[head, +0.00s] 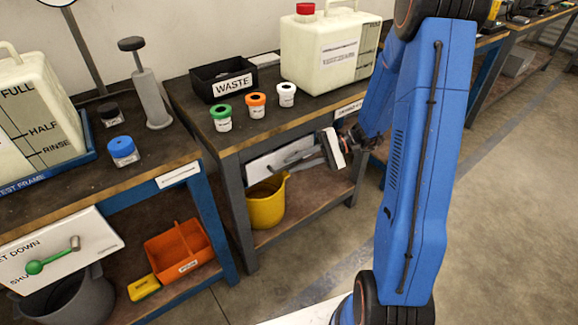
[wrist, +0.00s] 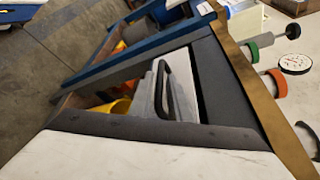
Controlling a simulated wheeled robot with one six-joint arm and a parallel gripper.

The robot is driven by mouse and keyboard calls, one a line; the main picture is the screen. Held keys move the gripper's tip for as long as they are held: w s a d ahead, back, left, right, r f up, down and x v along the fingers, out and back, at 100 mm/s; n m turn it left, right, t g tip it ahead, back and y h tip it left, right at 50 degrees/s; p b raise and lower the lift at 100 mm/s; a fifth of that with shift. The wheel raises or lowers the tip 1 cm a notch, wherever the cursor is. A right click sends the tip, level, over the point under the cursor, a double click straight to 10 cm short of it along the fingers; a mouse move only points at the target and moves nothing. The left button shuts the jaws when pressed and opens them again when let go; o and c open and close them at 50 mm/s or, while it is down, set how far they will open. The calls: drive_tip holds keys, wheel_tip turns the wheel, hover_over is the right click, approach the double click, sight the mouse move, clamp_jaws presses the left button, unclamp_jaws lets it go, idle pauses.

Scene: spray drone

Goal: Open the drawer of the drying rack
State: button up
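The drawer's white front (head: 265,163) is below the top of the middle table, and its right part is hidden behind my gripper. A grey bar-like handle (head: 295,156) shows on it. In the wrist view the handle is a dark loop (wrist: 172,88) in front of a pale grey surface. I cannot tell whether the drawer is pulled out at all. My gripper (head: 333,149) is just right of the handle, in front of the table. I see no clear contact between them. The fingertips do not show clearly, so the opening between them cannot be judged.
On the middle table stand a black WASTE bin (head: 224,78), a large white canister (head: 330,48) and green (head: 221,117), orange (head: 256,104) and white (head: 287,94) capped bottles. A yellow jug (head: 267,203) is on the shelf below. Open floor (head: 310,270) lies in front.

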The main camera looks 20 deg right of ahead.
drive_tip(key=shift+x, duration=1.25)
clamp_jaws()
